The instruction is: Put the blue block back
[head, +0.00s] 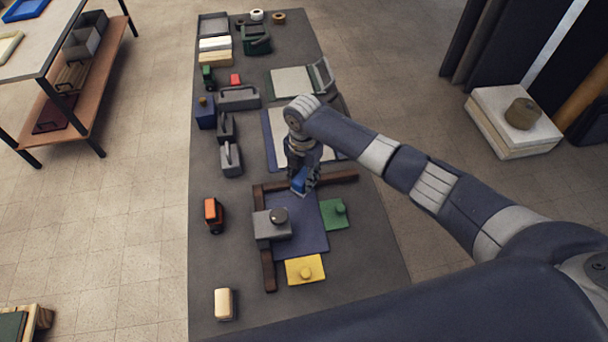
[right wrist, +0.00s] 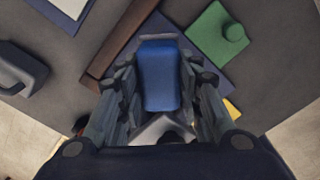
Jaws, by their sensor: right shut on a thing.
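My right gripper (head: 304,184) is shut on the blue block (head: 299,185), above the far end of a dark blue sheet (head: 312,238). In the right wrist view the blue block (right wrist: 160,78) sits between the two fingers of the gripper (right wrist: 160,70). I cannot tell whether the block touches the sheet beneath. A brown L-shaped strip (head: 268,270) borders the sheet's far and left sides. My left gripper is not in view.
A grey block with a dark knob (head: 265,229) stands at the sheet's left edge. Knobbed green (head: 328,219) and yellow (head: 295,272) plates lie at its right and near sides. The table between is clear.

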